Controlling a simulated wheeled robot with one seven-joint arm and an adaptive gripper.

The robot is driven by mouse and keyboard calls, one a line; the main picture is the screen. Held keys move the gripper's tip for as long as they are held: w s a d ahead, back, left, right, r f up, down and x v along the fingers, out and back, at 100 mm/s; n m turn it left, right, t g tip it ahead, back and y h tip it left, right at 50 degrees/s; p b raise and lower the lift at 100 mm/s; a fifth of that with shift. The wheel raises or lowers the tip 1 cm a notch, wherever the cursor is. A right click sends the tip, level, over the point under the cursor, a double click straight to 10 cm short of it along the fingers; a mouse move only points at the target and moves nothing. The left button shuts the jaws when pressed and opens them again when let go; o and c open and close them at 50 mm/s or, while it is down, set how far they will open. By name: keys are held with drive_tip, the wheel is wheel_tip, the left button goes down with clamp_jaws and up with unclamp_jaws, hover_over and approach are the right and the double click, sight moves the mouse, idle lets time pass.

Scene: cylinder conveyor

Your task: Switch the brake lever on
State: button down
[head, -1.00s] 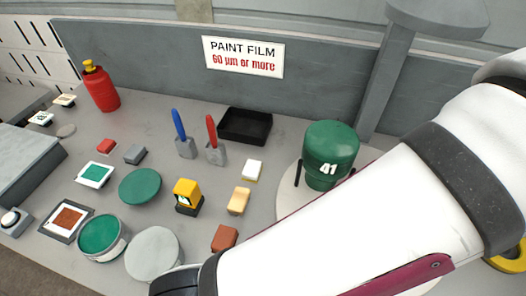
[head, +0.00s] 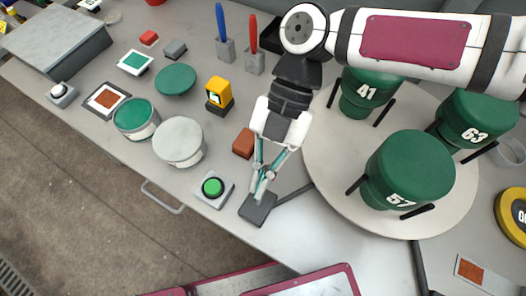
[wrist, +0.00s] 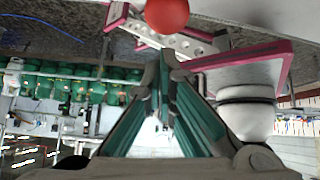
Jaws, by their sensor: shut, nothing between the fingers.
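My gripper (head: 261,193) hangs pointing down near the table's front edge, its fingers shut and empty. Its fingertips also meet in the wrist view (wrist: 161,58). A dark grey block (head: 257,208) sits at or just below the fingertips in the head view, with a thin dark bar running from it towards the turntable; it may be the brake lever's base. A red ball (wrist: 167,14) shows just beyond the fingertips in the wrist view and looks like a lever knob. I cannot make it out in the head view, nor tell contact or the lever's position.
A green push button (head: 213,187) stands left of my gripper. A brown block (head: 243,143) lies behind it. The round turntable (head: 325,180) carries green cylinders, including 57 (head: 408,172), to the right.

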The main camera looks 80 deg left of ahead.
drive_tip(key=shift+w+a+f+g+h+b, duration=0.2)
drive_tip(key=shift+w+a+g+h+b, duration=0.55)
drive_tip(key=shift+b, duration=0.4)
drive_tip(key=shift+a, duration=0.1)
